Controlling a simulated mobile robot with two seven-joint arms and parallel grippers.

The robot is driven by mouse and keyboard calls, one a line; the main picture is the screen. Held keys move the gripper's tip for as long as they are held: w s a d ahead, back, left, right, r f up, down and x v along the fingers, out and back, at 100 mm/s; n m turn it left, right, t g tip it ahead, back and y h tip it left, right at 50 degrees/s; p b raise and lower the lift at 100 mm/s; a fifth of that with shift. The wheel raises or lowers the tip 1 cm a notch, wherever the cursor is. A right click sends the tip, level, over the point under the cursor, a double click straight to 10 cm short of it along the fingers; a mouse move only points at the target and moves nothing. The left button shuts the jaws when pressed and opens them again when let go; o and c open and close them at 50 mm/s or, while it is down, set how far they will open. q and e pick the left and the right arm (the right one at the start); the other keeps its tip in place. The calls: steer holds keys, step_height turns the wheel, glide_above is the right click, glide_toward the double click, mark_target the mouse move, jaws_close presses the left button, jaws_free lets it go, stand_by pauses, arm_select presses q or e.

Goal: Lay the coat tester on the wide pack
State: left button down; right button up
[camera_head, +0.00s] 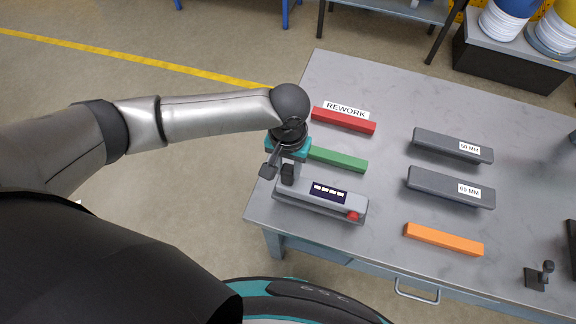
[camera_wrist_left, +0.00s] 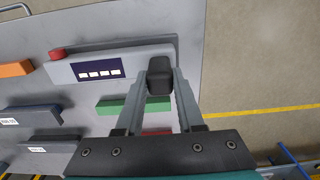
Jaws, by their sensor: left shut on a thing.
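The coat tester, a light grey bar (camera_head: 310,203) with a dark display and a red knob, is at the table's near left edge. It also shows in the wrist view (camera_wrist_left: 138,58). My left gripper (camera_head: 288,172) is above its left end, its fingers (camera_wrist_left: 159,85) shut on the tester's black grip. I cannot tell whether the tester touches the table. Two dark grey packs with white labels lie to the right: a far one (camera_head: 440,144) and a near one (camera_head: 435,184). The labels seem to read 50 MM and 66 MM. My right gripper is out of view.
A green bar (camera_head: 338,159) lies just behind the tester, and a red bar (camera_head: 343,121) by a REWORK label farther back. An orange bar (camera_head: 443,239) lies near the front edge. A small black stand (camera_head: 539,276) is at the right. The table between tester and packs is clear.

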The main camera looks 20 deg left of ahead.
arm_select(q)
steer(key=shift+f, duration=0.1)
steer(key=c, duration=0.5)
jaws_free()
step_height(320, 180, up, 12)
steer(key=shift+r+p, duration=0.15)
steer(key=shift+p, duration=0.75)
